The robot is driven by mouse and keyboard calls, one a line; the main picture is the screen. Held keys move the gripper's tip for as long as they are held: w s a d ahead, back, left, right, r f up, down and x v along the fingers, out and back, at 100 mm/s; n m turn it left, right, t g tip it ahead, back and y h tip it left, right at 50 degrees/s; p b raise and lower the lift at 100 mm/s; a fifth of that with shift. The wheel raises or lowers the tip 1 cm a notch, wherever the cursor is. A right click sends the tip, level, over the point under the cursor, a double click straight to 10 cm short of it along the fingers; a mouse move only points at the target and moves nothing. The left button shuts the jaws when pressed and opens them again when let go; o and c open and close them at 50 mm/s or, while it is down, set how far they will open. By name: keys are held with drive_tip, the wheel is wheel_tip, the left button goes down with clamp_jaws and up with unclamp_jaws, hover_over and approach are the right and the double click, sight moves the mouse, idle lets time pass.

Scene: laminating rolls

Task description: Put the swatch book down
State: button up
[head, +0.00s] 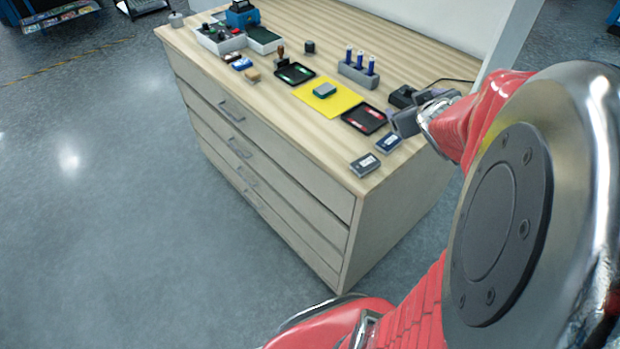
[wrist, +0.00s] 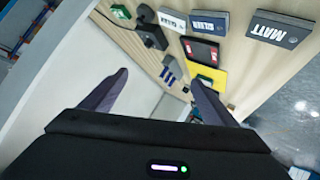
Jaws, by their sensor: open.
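My gripper (head: 414,110) is open over the right side of the wooden cabinet top (head: 300,45). In the wrist view my gripper (wrist: 158,90) has its two dark fingers spread wide, with nothing held between them. No thing is clearly marked as the swatch book. A small grey-green block (head: 324,90) lies on a yellow sheet (head: 345,99), apart from my gripper. Flat labelled boxes lie near the front right corner: one reads MATT (wrist: 278,30), and others (wrist: 208,22) lie beside it.
A black tray with red pieces (head: 364,118) lies beside the yellow sheet. A grey holder with blue-topped bottles (head: 358,72) stands behind it. A black device (head: 402,96) is close to my gripper. A black tray with green (head: 294,74) and a white bin (head: 221,40) are farther left.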

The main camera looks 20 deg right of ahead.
drive_tip(key=s+a+g+y, duration=0.1)
drive_tip(key=s+a, duration=0.3)
drive_tip(key=a, duration=0.6)
drive_tip(key=s+a+g+y, duration=0.2)
drive_tip(key=s+a, duration=0.3)
drive_tip(key=a, duration=0.6)
drive_tip(key=s+a+g+y, duration=0.2)
drive_tip(key=s+a, duration=0.3)
drive_tip(key=a, duration=0.5)
drive_tip(key=shift+s+a+r+y, duration=0.2)
drive_tip(key=shift+s+r+y, duration=0.05)
drive_tip(key=shift+r+y, duration=0.2)
drive_tip(key=shift+c, duration=0.3)
